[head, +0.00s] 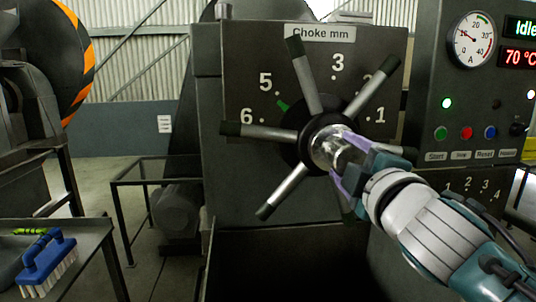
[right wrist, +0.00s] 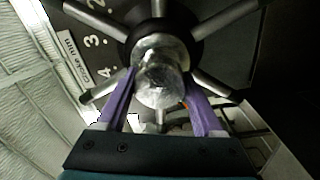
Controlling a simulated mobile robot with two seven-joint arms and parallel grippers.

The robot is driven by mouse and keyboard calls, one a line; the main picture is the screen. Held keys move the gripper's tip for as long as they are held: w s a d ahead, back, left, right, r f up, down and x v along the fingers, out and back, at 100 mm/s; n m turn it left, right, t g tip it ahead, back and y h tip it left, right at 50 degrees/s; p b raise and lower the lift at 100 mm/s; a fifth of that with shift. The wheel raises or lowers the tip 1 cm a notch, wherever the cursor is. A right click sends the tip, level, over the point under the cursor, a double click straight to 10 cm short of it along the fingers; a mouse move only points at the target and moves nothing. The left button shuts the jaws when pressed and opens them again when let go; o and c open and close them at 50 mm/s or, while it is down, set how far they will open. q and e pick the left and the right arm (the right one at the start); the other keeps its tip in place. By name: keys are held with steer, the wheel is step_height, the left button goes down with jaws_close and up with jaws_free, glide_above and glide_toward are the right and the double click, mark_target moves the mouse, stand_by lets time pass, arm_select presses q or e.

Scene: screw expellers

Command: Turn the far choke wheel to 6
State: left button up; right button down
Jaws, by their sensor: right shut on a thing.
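The choke wheel (head: 293,185) has several metal spokes with black tips around a dark hub. It stands in front of a dark panel (head: 240,60) marked "Choke mm", with numbers including 6, 5, 3 and 1. A green pointer (head: 283,104) behind the spokes sits close to the 5 mark, slightly on its 6 side. My right gripper (head: 345,160) is shut on the wheel's shiny metal hub. In the right wrist view the purple fingers (right wrist: 160,95) lie on both sides of the hub knob (right wrist: 160,72). The 4 and part of the 2 are covered by spokes in the head view.
A control box (head: 470,100) with a gauge, buttons and an "Idle" display stands close on the right. A table (head: 95,235) with a blue brush (head: 45,262) is at lower left. A machine with a striped guard (head: 80,60) stands at far left.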

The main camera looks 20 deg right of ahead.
steer(key=n, duration=0.3)
steer(key=shift+n, duration=0.9)
jaws_free()
steer(key=v, duration=1)
steer(key=shift+d+b, duration=0.1)
steer(key=shift+b, duration=0.3)
